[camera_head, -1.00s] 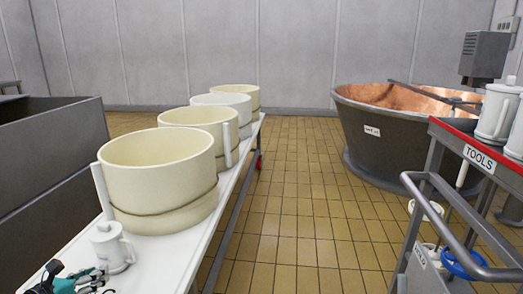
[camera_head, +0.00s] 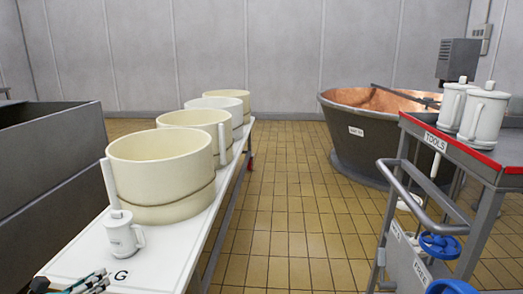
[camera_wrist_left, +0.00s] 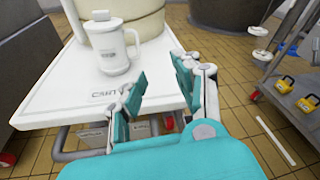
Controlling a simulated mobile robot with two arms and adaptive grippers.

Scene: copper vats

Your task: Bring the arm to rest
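My left gripper (camera_head: 88,284) shows only at the bottom left edge of the head view, by the near end of the white table (camera_head: 178,248). In the left wrist view my left gripper (camera_wrist_left: 160,72) has its teal fingers spread with nothing between them. A white lidded mug (camera_head: 123,234) stands upright on the table, beyond the fingers and apart from them; it also shows in the left wrist view (camera_wrist_left: 112,50). Most of the left arm is out of the head view. My right gripper is in neither view.
Several cream tubs (camera_head: 165,172) line the table. A dark trough (camera_head: 50,155) is at left, a copper vat (camera_head: 365,130) at the back right. A tool cart (camera_head: 455,150) with white jugs (camera_head: 483,115) stands at right. Tiled floor (camera_head: 290,220) between is clear.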

